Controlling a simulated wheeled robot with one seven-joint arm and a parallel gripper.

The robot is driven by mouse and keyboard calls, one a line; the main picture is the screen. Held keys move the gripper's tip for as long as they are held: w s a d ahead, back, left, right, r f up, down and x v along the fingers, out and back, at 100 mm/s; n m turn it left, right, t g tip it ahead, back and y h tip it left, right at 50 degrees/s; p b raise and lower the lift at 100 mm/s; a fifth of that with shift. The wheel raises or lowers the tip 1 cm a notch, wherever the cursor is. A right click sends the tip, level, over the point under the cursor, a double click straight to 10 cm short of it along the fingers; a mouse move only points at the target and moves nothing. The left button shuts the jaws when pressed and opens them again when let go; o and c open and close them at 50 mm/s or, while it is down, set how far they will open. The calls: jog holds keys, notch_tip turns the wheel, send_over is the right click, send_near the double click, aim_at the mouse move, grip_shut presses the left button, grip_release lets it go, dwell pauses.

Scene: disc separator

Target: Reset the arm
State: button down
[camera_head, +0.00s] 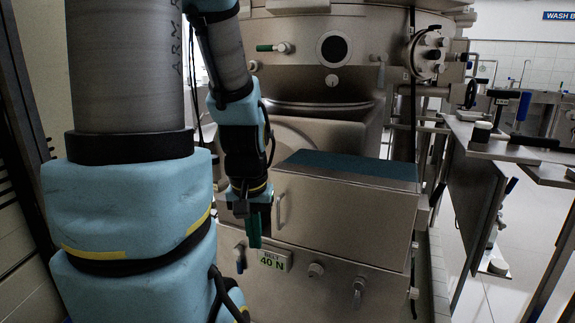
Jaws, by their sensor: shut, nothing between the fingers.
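My arm comes down from the top left, in light blue covers and grey tubes. My gripper (252,207) points down in front of the left side of the steel disc separator (335,100). It is shut with nothing in it. A dark green upright bar (254,232) shows right at and below the fingertips. I cannot tell whether it touches them.
A steel box with a dark teal top (352,165) and a front handle (280,211) stands close right of my gripper. Knobs (316,269) stick out below it. A green-handled lever (266,47) sits higher up. A steel bench (500,148) stands at the right, with open floor beside it.

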notch_tip(320, 180, up, 14)
jog(key=p, duration=1.2)
jog(key=shift+r+p, duration=0.25)
jog(key=shift+p, duration=0.15)
